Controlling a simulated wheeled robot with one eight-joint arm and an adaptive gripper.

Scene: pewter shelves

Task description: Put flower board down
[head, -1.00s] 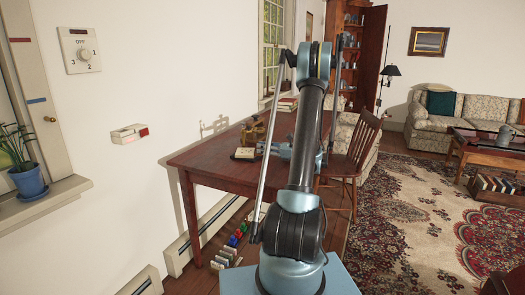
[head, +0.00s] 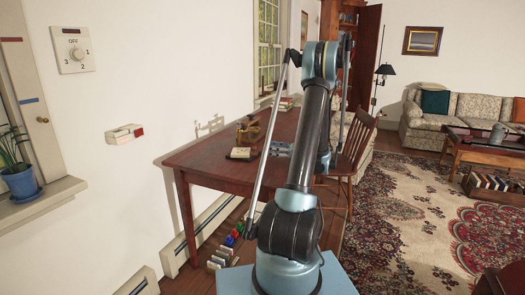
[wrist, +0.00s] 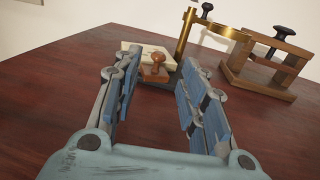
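A flat cream-topped board (head: 242,153), perhaps the flower board, lies on the dark red wooden table (head: 215,168). In the wrist view a pale flat piece (wrist: 132,47) lies beyond my fingertips, partly hidden by the left finger; I see no clear flower picture on it. A brown wooden knob (wrist: 155,70) stands in front of it, seen between the fingers. My gripper (wrist: 162,75) is open, its blue-grey fingers wide apart above the tabletop with nothing clearly between them. In the head view my gripper (head: 284,149) is mostly hidden behind my arm.
A brass ring stand (wrist: 188,40) and a wooden frame with a black knob (wrist: 270,65) stand on the table beyond and right of my fingers. A wooden chair (head: 350,160) is at the table's right. The near tabletop is clear.

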